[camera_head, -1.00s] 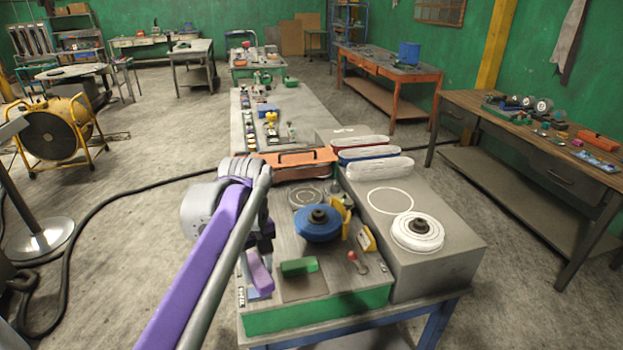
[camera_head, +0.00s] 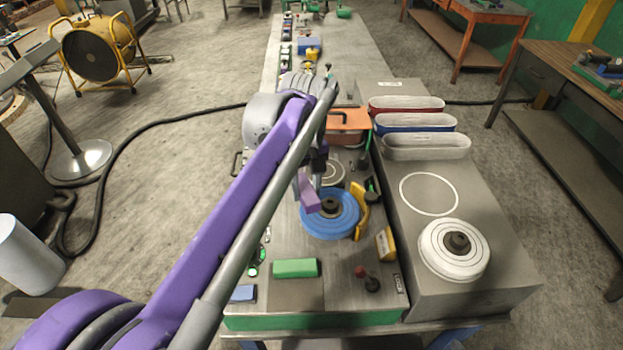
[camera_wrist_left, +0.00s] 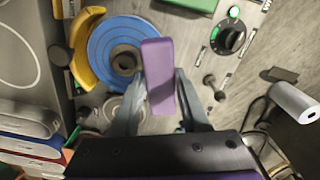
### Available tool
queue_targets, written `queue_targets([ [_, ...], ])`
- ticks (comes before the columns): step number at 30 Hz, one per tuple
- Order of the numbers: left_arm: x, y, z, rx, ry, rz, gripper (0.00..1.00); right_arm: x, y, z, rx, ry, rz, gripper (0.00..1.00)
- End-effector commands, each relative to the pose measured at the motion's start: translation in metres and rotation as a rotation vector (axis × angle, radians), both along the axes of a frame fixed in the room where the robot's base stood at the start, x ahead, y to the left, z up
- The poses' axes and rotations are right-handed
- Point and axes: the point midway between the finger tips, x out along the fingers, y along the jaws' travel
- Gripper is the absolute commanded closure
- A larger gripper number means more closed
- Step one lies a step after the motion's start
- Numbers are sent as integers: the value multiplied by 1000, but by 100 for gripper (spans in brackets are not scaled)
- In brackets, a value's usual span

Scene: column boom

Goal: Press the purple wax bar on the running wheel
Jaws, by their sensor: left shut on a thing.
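The blue wheel (camera_head: 345,220) lies flat on the bench with a dark hub at its middle and a yellow guard (camera_head: 361,213) along its right side. My left gripper (camera_head: 310,179) is shut on the purple wax bar (camera_head: 309,196) and holds it at the wheel's left side. In the left wrist view the bar (camera_wrist_left: 158,75) stands between the two fingers (camera_wrist_left: 158,98) and overlaps the wheel's edge (camera_wrist_left: 102,48). I cannot tell whether the bar touches the wheel or is just above it. My right gripper is not in view.
A green bar (camera_head: 295,268), a blue pad (camera_head: 243,293) and a red-knobbed lever (camera_head: 365,278) are at the bench front. A white wheel (camera_head: 434,258) is on the grey box at right. A dark dial (camera_wrist_left: 231,38) with a green light is beside the wheel.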

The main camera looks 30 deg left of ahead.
Motion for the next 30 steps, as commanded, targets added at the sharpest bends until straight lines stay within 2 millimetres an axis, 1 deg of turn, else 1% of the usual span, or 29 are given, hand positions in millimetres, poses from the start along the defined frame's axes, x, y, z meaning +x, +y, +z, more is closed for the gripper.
queue_targets([
  [10, -1, 0, -30, 0, 3, 0, 100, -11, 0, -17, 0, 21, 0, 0],
  [15, -1, 0, -46, 0, 3, 0, 100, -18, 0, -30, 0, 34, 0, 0],
  [18, -1, 0, -52, 0, 3, 0, 100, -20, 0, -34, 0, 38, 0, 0],
  [22, 0, 0, -55, -1, 1, 0, 100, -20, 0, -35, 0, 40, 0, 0],
  [30, 0, 0, -54, -1, -1, 0, 100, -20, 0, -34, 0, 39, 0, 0],
])
